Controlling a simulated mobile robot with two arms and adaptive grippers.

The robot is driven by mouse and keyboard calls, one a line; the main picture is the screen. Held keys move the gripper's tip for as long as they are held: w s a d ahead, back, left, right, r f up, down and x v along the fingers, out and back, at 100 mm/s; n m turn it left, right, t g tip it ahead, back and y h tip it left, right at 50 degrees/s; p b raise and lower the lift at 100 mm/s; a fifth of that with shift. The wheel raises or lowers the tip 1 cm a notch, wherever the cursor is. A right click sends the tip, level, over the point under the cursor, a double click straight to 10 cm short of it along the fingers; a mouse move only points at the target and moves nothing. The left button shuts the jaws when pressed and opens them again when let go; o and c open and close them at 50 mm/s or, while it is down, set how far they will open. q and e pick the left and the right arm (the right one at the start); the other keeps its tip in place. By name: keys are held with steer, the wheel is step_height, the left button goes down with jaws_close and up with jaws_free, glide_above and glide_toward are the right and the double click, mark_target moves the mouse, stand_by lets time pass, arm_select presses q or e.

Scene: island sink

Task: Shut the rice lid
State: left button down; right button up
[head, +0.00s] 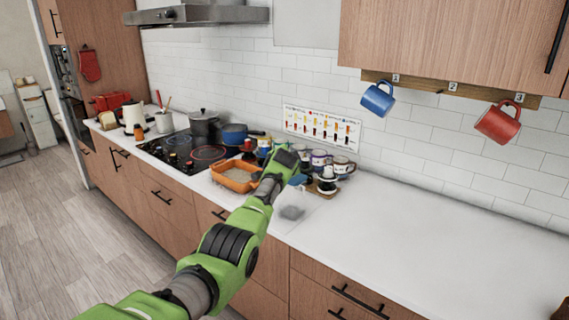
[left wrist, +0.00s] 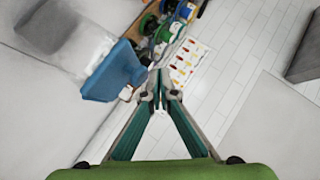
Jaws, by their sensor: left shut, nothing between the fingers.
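The rice container (head: 291,212) is a clear box on the white counter, right of the orange tray. Its blue lid (head: 298,180) shows at the box's back edge, partly hidden by my arm, and appears raised. In the left wrist view the blue lid (left wrist: 112,75) stands out from the edge of the pale, see-through box (left wrist: 65,45). My left gripper (left wrist: 157,88) is shut and empty, its fingertips just right of the lid; I cannot tell whether they touch it. In the head view its fingers are hidden behind my green wrist. My right gripper is not in view.
Mugs (head: 342,165) and jars stand behind the container by the tiled wall. An orange tray (head: 237,178) and the stove with pots (head: 204,127) lie to the left. Blue (head: 377,99) and red (head: 498,122) mugs hang above. The right counter (head: 430,235) is clear.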

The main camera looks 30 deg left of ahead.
arm_select(q)
steer(key=shift+r, duration=0.1)
steer(key=shift+r+p, duration=1.35)
steer(key=s+r, duration=0.7)
steer(key=r, duration=0.2)
steer(key=shift+a+r, duration=0.3)
steer(key=shift+f, duration=0.1)
